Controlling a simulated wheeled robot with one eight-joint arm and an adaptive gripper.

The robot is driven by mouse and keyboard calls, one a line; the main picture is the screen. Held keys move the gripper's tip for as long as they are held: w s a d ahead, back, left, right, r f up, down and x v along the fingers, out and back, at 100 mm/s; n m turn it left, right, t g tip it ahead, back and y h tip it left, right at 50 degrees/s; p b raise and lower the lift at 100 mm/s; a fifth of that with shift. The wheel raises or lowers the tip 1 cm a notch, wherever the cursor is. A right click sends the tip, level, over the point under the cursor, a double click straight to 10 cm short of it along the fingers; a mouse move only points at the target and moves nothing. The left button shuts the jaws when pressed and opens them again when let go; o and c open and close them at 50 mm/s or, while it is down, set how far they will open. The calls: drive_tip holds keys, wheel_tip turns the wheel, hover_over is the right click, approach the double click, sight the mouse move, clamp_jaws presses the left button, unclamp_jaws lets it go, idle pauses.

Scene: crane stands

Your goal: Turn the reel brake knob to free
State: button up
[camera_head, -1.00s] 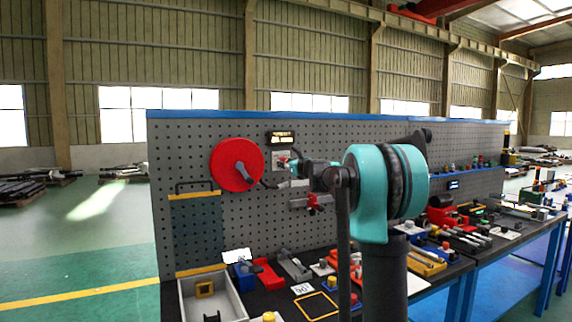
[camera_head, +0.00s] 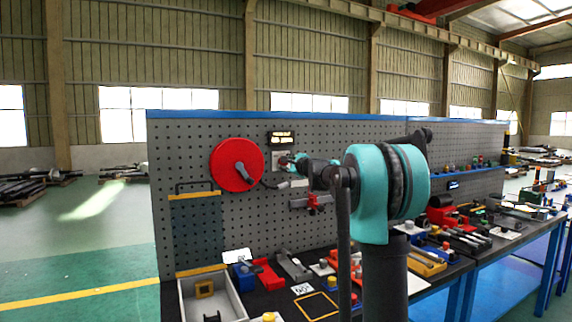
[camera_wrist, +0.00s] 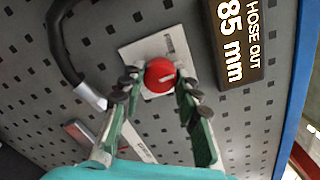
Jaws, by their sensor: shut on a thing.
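The brake knob (camera_wrist: 160,75) is a round red knob with a pale pointer line. It sits on a white square plate (camera_wrist: 172,46) on the grey pegboard. My gripper (camera_wrist: 158,88) has its two fingers on either side of the knob, shut on it. In the head view my gripper (camera_head: 290,161) reaches the board just right of the red reel (camera_head: 237,165) and covers most of the knob. The reel has a dark crank handle. The plate's markings are too small to read.
A display (camera_wrist: 238,42) reading "HOSE OUT 85 mm" hangs beside the plate. A black hose (camera_wrist: 62,45) with a metal end runs close by. A red clamp-like part (camera_head: 318,201) is mounted lower on the board. The bench below holds a grey bin (camera_head: 187,304) and several tools.

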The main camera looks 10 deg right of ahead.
drive_tip(key=shift+n, duration=4.1)
drive_tip(key=o, duration=1.2)
drive_tip(key=shift+c, duration=0.2)
drive_tip(key=shift+s, duration=0.1)
drive_tip(key=v, duration=1.2)
drive_tip(key=shift+a, duration=0.15)
